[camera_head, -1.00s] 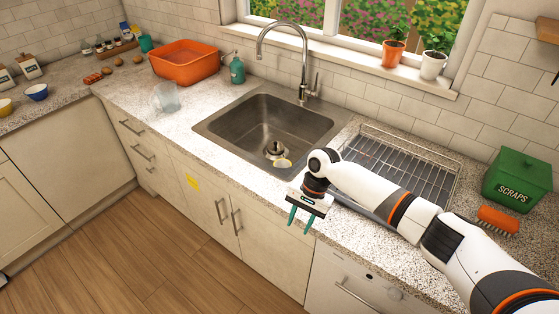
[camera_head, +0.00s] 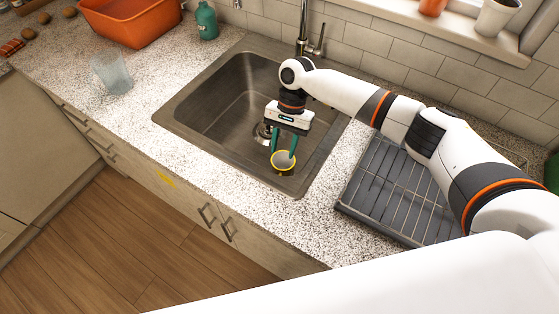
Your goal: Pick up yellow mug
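The yellow mug (camera_head: 284,171) is in the sink, near its front right corner, with its pale inside visible from above. My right gripper (camera_head: 284,156) is over the sink and points down at the mug. Its two green fingers are spread apart, with their tips at the mug's opening. I cannot tell whether the fingertips touch the mug or are inside its rim. My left gripper is out of the picture.
The steel sink (camera_head: 180,116) surrounds the mug, with the faucet (camera_head: 303,30) behind. A wire dish rack (camera_head: 375,200) stands right of the sink. A clear glass (camera_head: 111,73) and an orange tub (camera_head: 125,22) are to the left. The front counter is clear.

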